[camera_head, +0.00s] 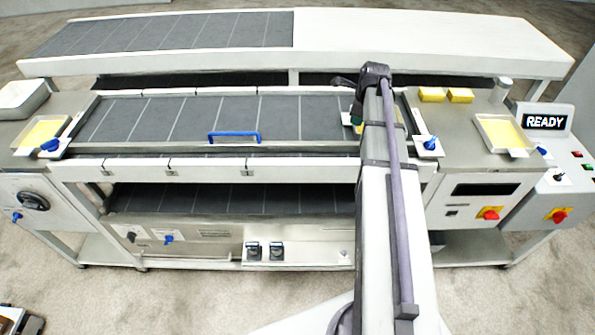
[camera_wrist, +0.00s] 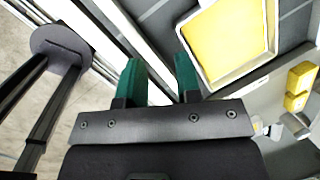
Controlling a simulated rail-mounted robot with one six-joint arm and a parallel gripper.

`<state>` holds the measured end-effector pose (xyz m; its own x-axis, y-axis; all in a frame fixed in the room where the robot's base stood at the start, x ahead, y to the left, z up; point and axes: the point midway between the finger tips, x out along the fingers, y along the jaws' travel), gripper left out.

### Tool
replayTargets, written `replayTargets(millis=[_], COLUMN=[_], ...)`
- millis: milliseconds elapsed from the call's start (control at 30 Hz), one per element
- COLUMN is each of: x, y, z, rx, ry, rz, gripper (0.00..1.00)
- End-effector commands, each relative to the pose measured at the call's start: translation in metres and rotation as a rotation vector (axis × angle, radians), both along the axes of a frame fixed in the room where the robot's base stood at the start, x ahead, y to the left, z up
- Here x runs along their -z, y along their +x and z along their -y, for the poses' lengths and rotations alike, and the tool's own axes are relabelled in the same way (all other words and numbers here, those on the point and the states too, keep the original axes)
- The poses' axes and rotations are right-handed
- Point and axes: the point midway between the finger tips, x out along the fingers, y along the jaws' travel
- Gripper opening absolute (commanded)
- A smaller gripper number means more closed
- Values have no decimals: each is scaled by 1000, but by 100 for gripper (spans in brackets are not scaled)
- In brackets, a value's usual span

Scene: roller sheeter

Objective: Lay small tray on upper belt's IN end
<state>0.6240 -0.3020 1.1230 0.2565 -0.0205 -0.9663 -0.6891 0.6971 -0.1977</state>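A small tray (camera_wrist: 228,42) with a white rim and a yellow filling lies on the dark upper belt (camera_wrist: 296,22) in the wrist view. In the head view my arm hides most of this tray (camera_head: 346,118), at the right end of the upper belt (camera_head: 300,113). My gripper (camera_wrist: 160,72) has two green fingers spread apart with nothing between them. The right finger is beside the tray's near left edge; I cannot tell whether it touches. In the head view my gripper (camera_head: 357,116) is mostly hidden behind my arm. No IN label is readable.
Similar yellow-filled trays stand on the left (camera_head: 42,133) and right (camera_head: 502,134) side plates. Yellow blocks (camera_head: 446,95) lie behind the right one. A blue handle (camera_head: 234,136) stands at the upper belt's front edge. The belt's middle and left are clear.

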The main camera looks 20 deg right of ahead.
Motion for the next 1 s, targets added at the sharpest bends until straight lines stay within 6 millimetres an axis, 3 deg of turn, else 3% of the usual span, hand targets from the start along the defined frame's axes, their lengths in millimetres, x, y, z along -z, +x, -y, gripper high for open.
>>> replayTargets(millis=[33, 100, 200, 300, 400, 467, 733, 1000], x=[1, 3, 5, 5, 5, 5, 8, 85], y=[-22, -49, -96, -138, -162, -167, -166, -166], z=[-66, -138, -220, -271, -295, -300, -301, -301], rx=[-313, -790, -1432, -1929, -2222, -2304, -2333, -2330], ry=[-56, -134, -218, -266, -286, -290, -291, -292], rz=[-38, -86, -133, -152, -156, -156, -154, -154], gripper=[32, 32, 32, 32, 32, 32, 32, 32])
